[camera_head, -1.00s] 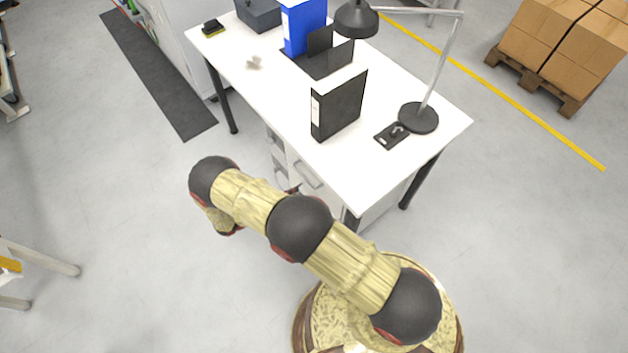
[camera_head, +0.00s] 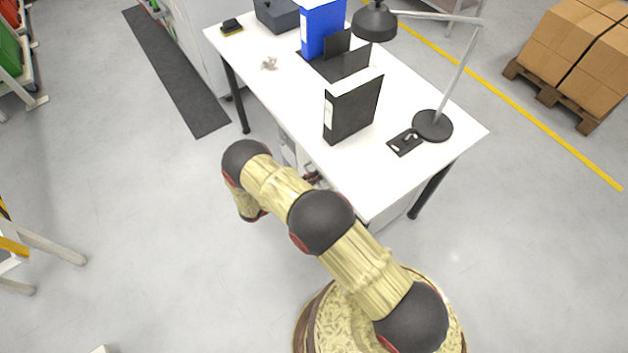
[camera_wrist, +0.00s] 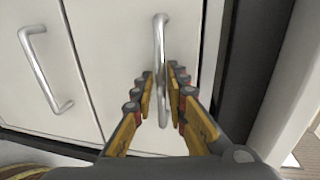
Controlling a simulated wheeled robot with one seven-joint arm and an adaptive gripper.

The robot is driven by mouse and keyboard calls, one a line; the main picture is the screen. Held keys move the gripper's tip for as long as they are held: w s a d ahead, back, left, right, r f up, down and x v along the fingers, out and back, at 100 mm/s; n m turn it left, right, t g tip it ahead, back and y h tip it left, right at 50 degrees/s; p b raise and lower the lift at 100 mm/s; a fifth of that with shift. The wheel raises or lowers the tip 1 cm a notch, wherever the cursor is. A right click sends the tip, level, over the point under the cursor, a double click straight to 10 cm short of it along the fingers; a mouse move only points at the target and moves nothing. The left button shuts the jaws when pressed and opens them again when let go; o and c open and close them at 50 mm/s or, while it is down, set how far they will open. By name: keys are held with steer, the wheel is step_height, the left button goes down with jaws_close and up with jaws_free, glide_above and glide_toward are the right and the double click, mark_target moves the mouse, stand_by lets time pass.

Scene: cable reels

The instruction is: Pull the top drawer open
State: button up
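In the wrist view a white drawer front (camera_wrist: 108,60) fills the middle, with a silver bar handle (camera_wrist: 160,55) running upright in the picture. My gripper (camera_wrist: 163,78) is open, with one finger on each side of this handle and small gaps beside the bar. The drawer front looks shut. A second white front with its own silver handle (camera_wrist: 60,82) is to the left. In the head view the drawer unit (camera_head: 288,149) is under the desk, largely hidden by the desktop and my arm.
The white desk (camera_head: 285,108) carries a black binder (camera_head: 352,108), a blue binder (camera_head: 322,28) and a lamp (camera_head: 432,125). A black desk leg (camera_head: 430,190) stands to the right of the drawer unit.

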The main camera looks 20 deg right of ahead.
steer(key=shift+w+d, duration=0.1)
steer(key=shift+d, duration=0.15)
steer(key=shift+c, duration=0.5)
jaws_close()
steer(key=shift+a, duration=0.1)
